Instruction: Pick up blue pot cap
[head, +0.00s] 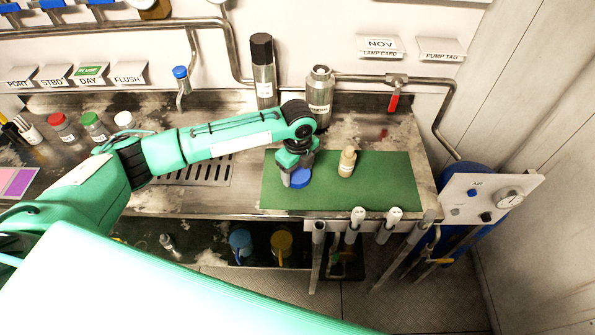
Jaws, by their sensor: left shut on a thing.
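The blue pot cap (301,178) is at the left part of the green mat (390,188). My left gripper (293,178) points down over the mat and is shut on the cap. Part of the cap is hidden by the fingers. I cannot tell whether the cap touches the mat or is slightly above it. My right gripper is not in view.
A small tan bottle (347,162) stands on the mat right of the gripper. Two metal bottles, one black-capped (263,72) and one open-topped (319,95), stand behind. Pots with red (57,119), green (91,118) and white (124,119) caps stand left. Tool handles (357,216) line the front edge.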

